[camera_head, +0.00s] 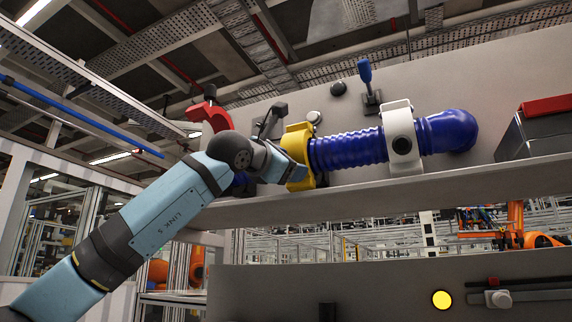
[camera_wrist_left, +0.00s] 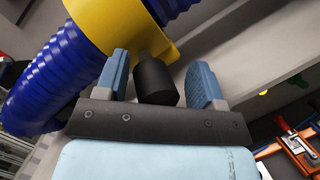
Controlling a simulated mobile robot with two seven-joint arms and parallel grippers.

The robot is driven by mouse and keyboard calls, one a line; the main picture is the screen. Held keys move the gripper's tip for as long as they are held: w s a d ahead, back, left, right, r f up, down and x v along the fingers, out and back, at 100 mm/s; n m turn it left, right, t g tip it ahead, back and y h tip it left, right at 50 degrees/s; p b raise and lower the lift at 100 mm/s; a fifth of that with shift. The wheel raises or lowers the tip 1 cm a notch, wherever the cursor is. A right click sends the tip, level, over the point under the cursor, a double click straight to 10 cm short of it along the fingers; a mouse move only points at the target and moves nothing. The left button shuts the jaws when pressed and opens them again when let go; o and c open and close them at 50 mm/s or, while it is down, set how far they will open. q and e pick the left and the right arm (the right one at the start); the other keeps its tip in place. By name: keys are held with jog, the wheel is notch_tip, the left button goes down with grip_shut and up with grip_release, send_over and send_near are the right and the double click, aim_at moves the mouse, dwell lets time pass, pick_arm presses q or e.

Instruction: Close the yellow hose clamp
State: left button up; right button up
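The yellow hose clamp (camera_head: 297,143) sits around the left part of a blue ribbed hose (camera_head: 346,152) in the head view. It also shows at the top of the left wrist view (camera_wrist_left: 105,24), with a black knob (camera_wrist_left: 155,80) below it. My left gripper (camera_head: 288,168) is at the front of the clamp. In the left wrist view my left gripper (camera_wrist_left: 159,78) has its blue fingers apart, one on each side of the knob, with gaps visible. Whether the clamp is open or closed is unclear. My right gripper is in neither view.
A white clamp (camera_head: 402,138) sits around the hose further right. A red part (camera_head: 210,116) and a dark lever (camera_head: 270,120) are at the left. A blue-handled lever (camera_head: 366,82) stands behind. A shelf (camera_head: 440,182) runs below; a black box (camera_head: 545,130) stands right.

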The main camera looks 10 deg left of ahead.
pick_arm(q)
jog(key=shift+s+a+f, duration=0.15)
jog(key=shift+s+a, duration=0.15)
jog(key=shift+s, duration=0.2)
jog(key=b+v, duration=0.1)
jog(key=v, duration=1.1)
jog(key=shift+s, duration=0.3)
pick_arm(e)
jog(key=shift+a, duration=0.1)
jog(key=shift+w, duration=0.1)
